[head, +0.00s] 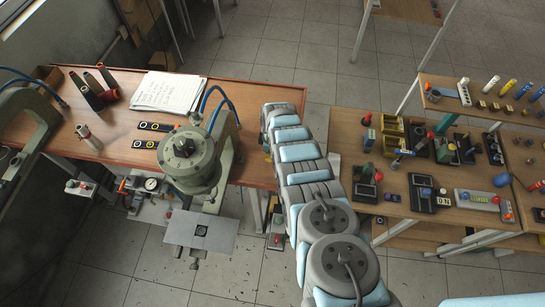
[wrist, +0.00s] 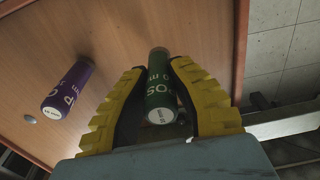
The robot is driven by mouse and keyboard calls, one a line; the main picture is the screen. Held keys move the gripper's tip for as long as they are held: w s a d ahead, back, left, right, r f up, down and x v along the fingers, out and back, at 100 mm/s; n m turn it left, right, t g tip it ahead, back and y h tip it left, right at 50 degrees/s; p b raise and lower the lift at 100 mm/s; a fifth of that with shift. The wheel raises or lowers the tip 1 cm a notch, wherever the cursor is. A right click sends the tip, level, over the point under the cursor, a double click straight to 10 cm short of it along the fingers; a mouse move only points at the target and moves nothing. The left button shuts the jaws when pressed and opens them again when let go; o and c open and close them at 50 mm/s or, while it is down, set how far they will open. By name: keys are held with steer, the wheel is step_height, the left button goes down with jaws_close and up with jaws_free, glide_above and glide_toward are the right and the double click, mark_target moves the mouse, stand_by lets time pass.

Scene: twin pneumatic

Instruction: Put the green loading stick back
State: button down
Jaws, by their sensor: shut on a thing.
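My gripper (wrist: 160,70) has two yellow ribbed fingers on either side of the green loading stick (wrist: 159,82). It is shut on this stick, which has white lettering and a pale round end toward the wrist camera. A purple stick (wrist: 68,90) with white lettering stands apart to the left, near a brown wooden surface (wrist: 110,40). I cannot tell whether the green stick touches that surface. In the head view my arm hides the gripper and the green stick.
The brown table (head: 240,88) holds dark cylinders (head: 90,95), papers (head: 167,93) and a large grey press (head: 188,158). The right bench (head: 350,120) is crowded with small devices. A shelf (head: 440,82) behind it carries several coloured cylinders.

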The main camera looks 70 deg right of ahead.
steer(key=shift+f+b, duration=0.5)
steer(key=shift+f, duration=0.45)
steer(key=shift+f, duration=0.1)
steer(key=c, duration=1)
jaws_free()
steer(key=shift+c, duration=0.2)
steer(key=shift+s+r+p, duration=0.1)
steer(key=shift+r+p, duration=1.05)
steer(key=shift+r, duration=0.6)
steer(key=shift+s+d+r+b, duration=0.1)
steer(key=shift+r+b, duration=0.3)
steer(key=shift+r, duration=1.65)
steer(key=shift+s+r+b, duration=0.1)
steer(key=shift+r+b, duration=0.3)
steer(key=shift+r, duration=1.9)
